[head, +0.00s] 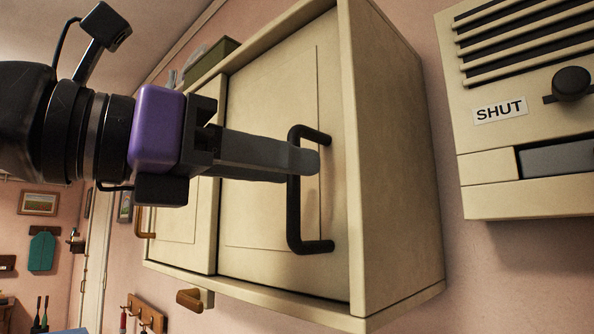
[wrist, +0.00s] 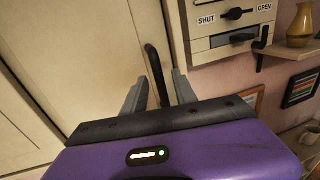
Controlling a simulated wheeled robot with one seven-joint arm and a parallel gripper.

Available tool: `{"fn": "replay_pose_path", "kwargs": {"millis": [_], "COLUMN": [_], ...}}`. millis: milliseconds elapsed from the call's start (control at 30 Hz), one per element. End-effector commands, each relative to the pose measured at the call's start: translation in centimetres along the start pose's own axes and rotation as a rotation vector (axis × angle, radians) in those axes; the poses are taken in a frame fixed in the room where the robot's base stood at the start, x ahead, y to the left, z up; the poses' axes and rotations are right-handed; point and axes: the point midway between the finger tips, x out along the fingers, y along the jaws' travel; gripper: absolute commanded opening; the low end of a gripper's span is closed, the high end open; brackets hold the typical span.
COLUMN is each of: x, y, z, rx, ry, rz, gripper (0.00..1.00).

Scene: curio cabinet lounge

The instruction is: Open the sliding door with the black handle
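A cream cabinet (head: 395,170) hangs on the pink wall in the head view. Its right sliding door (head: 265,95) carries an upright black handle (head: 294,220) near the right edge, and this door stands against the cabinet's right side. My gripper (head: 306,162) reaches across the door from the left, its grey fingers level with the handle's middle. In the wrist view the black handle (wrist: 155,68) stands between the two spread fingers of my gripper (wrist: 158,88), with a gap showing on each side. The handle's lower part is hidden by my gripper's body.
The left door (head: 180,205) has a brown handle (head: 145,222). A wooden knob (head: 194,299) sits below the cabinet. To the right is a slatted wall unit (head: 520,200) labelled SHUT. The wrist view also shows a shelf (wrist: 302,50) with a vase (wrist: 300,25).

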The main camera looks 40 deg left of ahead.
Motion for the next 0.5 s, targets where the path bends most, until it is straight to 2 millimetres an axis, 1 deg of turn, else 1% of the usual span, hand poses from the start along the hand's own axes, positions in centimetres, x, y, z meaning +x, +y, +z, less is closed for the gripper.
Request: {"fn": "replay_pose_path", "kwargs": {"millis": [33,200,467,500], "x": [0.7,1.9,2.0,2.0], "y": [0.0,0.0,0.0,0.0], "z": [0.0,0.0,0.1,0.0], "rx": [0.0,0.0,0.0,0.0], "ry": [-0.001,-0.001,-0.001,-0.001], "rz": [-0.002,-0.001,0.0,0.0], "gripper": [0.34,0.34,0.34,0.32]}}
